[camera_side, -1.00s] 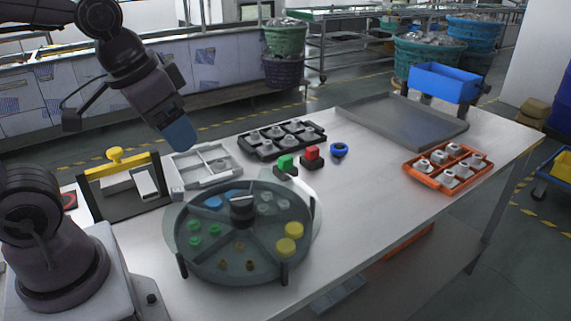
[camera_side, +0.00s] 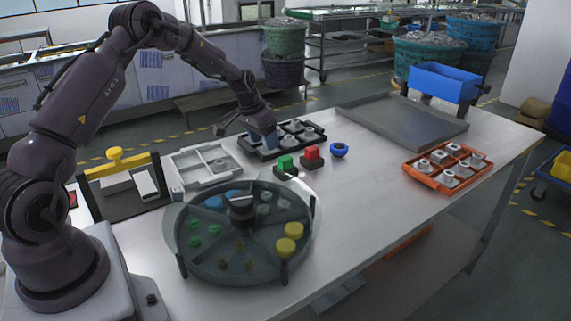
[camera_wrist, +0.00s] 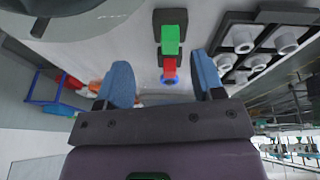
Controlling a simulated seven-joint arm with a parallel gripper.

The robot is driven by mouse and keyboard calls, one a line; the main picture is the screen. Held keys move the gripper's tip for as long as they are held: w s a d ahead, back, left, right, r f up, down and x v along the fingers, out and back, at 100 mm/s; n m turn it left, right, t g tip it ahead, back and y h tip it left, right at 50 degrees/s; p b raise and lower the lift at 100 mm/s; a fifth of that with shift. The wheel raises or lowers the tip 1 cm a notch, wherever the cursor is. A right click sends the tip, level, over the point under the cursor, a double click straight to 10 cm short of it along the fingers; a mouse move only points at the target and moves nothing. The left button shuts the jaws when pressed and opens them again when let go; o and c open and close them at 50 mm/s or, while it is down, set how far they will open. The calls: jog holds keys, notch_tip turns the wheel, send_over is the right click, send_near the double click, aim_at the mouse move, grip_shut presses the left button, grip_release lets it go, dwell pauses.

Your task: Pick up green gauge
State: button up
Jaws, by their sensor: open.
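The green gauge (camera_side: 286,162) is a small green block on a black base, standing on the table between the round tank and the black tray. My gripper (camera_side: 264,142) is in front of the black tray in the side view, behind and slightly left of the green gauge. In the wrist view, the blue fingers of my gripper (camera_wrist: 164,82) are spread apart with nothing between them gripped. The green gauge (camera_wrist: 170,40) shows above the gap between the fingers, apart from them.
A red block on a black base (camera_side: 312,153) stands close right of the green gauge, with a blue ring-like piece (camera_side: 339,149) beyond it. The black tray (camera_side: 317,137) holds several grey fittings. A round divided tank (camera_side: 208,268) is in front.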

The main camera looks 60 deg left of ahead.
aim_at(285, 158)
jog(key=shift+m+t+y, duration=0.3)
jog(key=shift+m+t, duration=0.2)
jog(key=shift+m, duration=0.2)
jog(key=w+f, duration=0.2)
jog(key=w+a+f, duration=0.1)
jog(key=w+f, duration=0.1)
jog(key=w, duration=0.1)
jog(key=shift+w+a+f, duration=0.15)
jog(key=shift+w+f, duration=0.1)
jog(key=shift+f, duration=0.05)
jog(key=shift+d+x, duration=0.2)
jog(key=shift+x, duration=2.65)
jog(key=c, duration=1)
jog(key=shift+r, duration=0.15)
